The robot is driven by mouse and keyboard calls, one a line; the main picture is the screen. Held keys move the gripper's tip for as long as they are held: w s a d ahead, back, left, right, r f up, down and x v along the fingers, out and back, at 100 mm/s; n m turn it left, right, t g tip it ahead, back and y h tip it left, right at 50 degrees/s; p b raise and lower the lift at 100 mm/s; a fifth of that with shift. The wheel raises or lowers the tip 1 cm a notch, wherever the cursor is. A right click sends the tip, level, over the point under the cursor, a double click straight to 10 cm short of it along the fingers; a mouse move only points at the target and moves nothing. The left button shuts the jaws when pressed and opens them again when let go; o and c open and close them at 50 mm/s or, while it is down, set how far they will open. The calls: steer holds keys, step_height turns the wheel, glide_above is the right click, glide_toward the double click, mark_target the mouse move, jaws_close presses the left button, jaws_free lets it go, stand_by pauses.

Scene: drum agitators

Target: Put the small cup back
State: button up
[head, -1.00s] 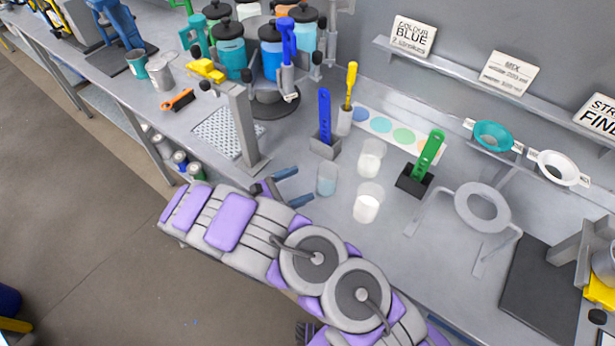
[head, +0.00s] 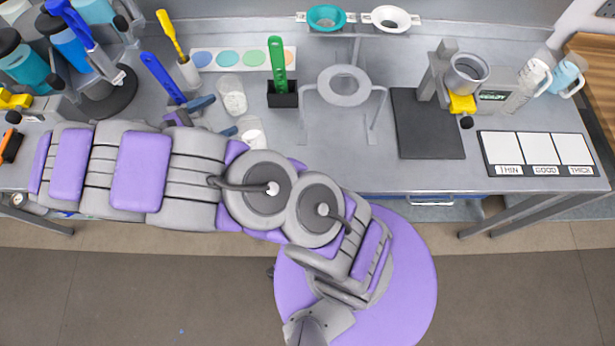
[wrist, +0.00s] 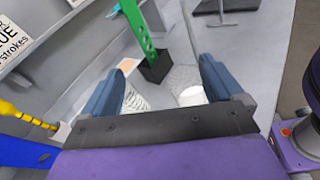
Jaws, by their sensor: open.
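Two clear cups with white contents stand on the grey bench. The far cup (head: 232,98) is beside the colour-dot strip, and the near cup (head: 252,132) is partly hidden by my arm. In the wrist view, one cup (wrist: 135,100) shows by the left finger and another white-filled cup (wrist: 193,96) by the right finger. I cannot tell which is the small cup. My gripper (head: 215,117) is open just left of the cups, low over the bench; its blue fingers also show in the wrist view (wrist: 161,66). Nothing is visibly held.
A green tool (head: 277,65) stands in a black holder (head: 282,97) right of the cups. A blue tool (head: 163,77) and yellow tool (head: 171,32) stand left. A ring stand (head: 343,87) and dark mat (head: 427,125) are farther right. Bench between them is partly clear.

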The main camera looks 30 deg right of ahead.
steer(key=s+d+r+m+g+y, duration=0.35)
steer(key=s+d+r+m, duration=0.2)
steer(key=s, duration=0.25)
steer(key=s+d+r+m+g+y, duration=0.3)
steer(key=s+d+r+m+y, duration=0.15)
steer(key=s+d, duration=0.25)
steer(key=s+a+m+t+y, duration=0.1)
steer(key=s+a+m+y, duration=0.1)
steer(key=s, duration=0.5)
steer(key=s+a+m+t+y, duration=0.2)
steer(key=s+a+m+y, duration=0.1)
steer(key=s, duration=0.5)
steer(key=shift+a+r+m+y, duration=0.3)
steer(key=shift+m+y, duration=0.5)
steer(key=shift+y, duration=0.6)
steer(key=shift+f+b, duration=0.3)
